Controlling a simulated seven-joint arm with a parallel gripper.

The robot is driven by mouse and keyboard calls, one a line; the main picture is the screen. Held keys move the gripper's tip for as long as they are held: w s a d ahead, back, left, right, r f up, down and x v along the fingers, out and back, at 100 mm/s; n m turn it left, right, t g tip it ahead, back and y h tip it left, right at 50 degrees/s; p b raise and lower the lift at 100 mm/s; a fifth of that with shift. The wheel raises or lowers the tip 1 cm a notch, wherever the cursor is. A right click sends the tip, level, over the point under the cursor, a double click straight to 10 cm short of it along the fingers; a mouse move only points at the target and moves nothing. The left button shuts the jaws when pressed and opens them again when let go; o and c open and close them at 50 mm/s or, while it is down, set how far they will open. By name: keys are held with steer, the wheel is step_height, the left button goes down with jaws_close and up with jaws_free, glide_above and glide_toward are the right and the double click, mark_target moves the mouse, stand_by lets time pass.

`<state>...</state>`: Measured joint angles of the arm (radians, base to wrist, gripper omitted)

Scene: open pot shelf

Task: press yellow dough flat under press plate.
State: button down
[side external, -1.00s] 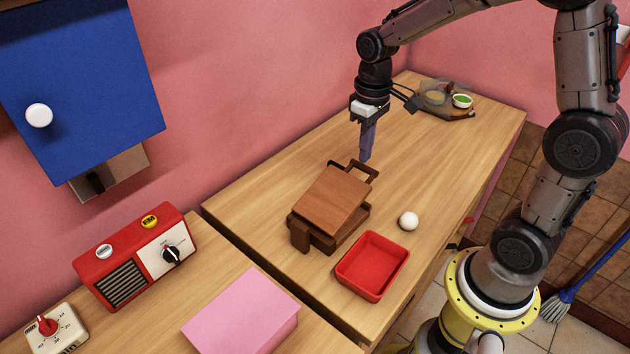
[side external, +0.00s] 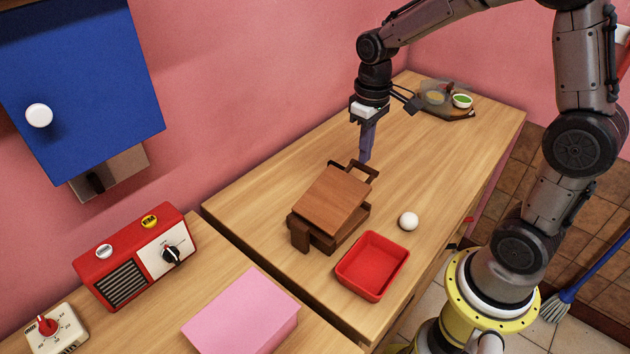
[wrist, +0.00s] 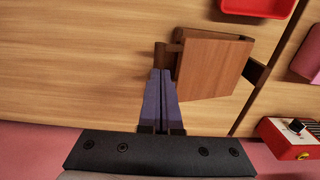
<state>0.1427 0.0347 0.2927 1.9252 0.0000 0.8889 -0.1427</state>
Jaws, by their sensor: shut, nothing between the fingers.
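The wooden press stands on the wooden counter, its brown press plate (side external: 333,200) tilted over the base (side external: 325,241). In the wrist view the plate (wrist: 209,66) lies right of my fingers. A dark handle frame (side external: 358,171) sticks out at the press's far end. My gripper (side external: 364,158) is shut and empty, pointing down at that handle; in the wrist view its fingertips (wrist: 161,72) are beside the handle end. I cannot tell whether they touch it. A white ball (side external: 408,221) lies right of the press. No yellow dough shows; anything under the plate is hidden.
A red tray (side external: 372,266) sits in front of the press, near the counter edge. A pink block (side external: 242,314), a red radio (side external: 138,258) and a timer (side external: 57,329) stand at the left. A board with bowls (side external: 445,104) is at the back. The counter right of my gripper is clear.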

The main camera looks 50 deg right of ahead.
steer(key=shift+f, duration=1.95)
steer(key=shift+r, duration=3.55)
steer(key=shift+a+r, duration=0.1)
steer(key=shift+r, duration=0.15)
steer(key=s+a+r+t, duration=0.2)
steer(key=s+r, duration=0.1)
steer(key=r, duration=0.3)
steer(key=s+a+t, duration=0.2)
steer(key=s+t, duration=0.1)
steer(key=s, duration=1.1)
steer(key=shift+a+r+t, duration=0.25)
steer(key=shift+a+t, duration=0.05)
